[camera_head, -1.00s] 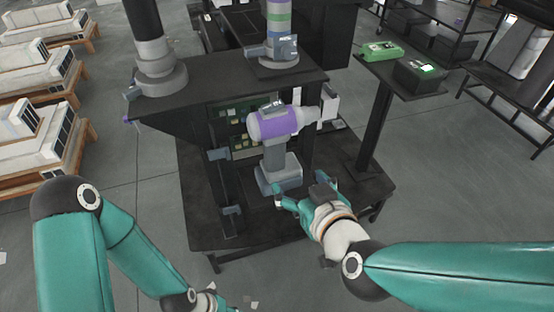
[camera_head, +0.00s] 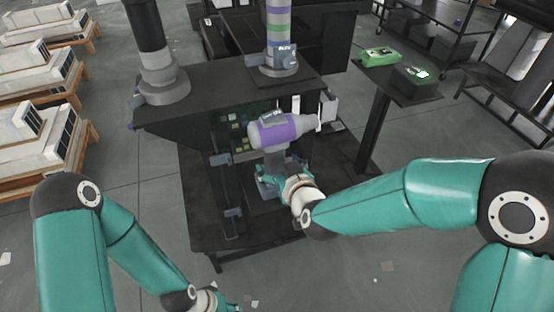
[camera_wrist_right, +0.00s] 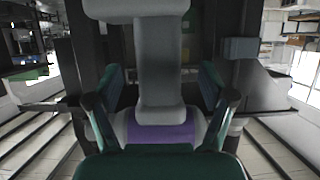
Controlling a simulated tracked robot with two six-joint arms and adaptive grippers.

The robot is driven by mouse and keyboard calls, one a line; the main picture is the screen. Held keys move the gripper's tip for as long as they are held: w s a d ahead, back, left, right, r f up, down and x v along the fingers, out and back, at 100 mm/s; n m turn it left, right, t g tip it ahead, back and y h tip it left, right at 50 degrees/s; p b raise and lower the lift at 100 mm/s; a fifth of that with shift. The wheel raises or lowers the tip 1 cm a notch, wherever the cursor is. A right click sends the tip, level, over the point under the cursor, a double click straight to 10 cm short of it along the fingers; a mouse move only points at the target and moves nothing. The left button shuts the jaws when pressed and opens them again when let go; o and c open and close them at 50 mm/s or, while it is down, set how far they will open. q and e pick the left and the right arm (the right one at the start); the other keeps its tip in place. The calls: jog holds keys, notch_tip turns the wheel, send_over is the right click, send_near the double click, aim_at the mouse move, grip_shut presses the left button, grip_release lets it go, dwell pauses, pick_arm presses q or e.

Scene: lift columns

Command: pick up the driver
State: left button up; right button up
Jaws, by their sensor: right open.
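The driver (camera_head: 282,130) is purple and grey. It stands upright on the dark stand, its body on top and its handle downward. In the right wrist view its grey handle (camera_wrist_right: 160,60) runs up the middle, with the purple body (camera_wrist_right: 160,133) below, partly hidden by my gripper.
The dark stand (camera_head: 215,110) carries a grey column (camera_head: 150,50) and a banded column (camera_head: 278,40). A narrow side table (camera_head: 385,85) holds a green device (camera_head: 380,56) and a black box (camera_head: 415,77). Pallets with white units line the left. Grey floor is open around the stand.

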aim_at(277, 161)
jog(key=x, duration=0.4)
grip_shut()
jog(key=shift+w+r, duration=0.1)
jog(key=shift+r, duration=0.15)
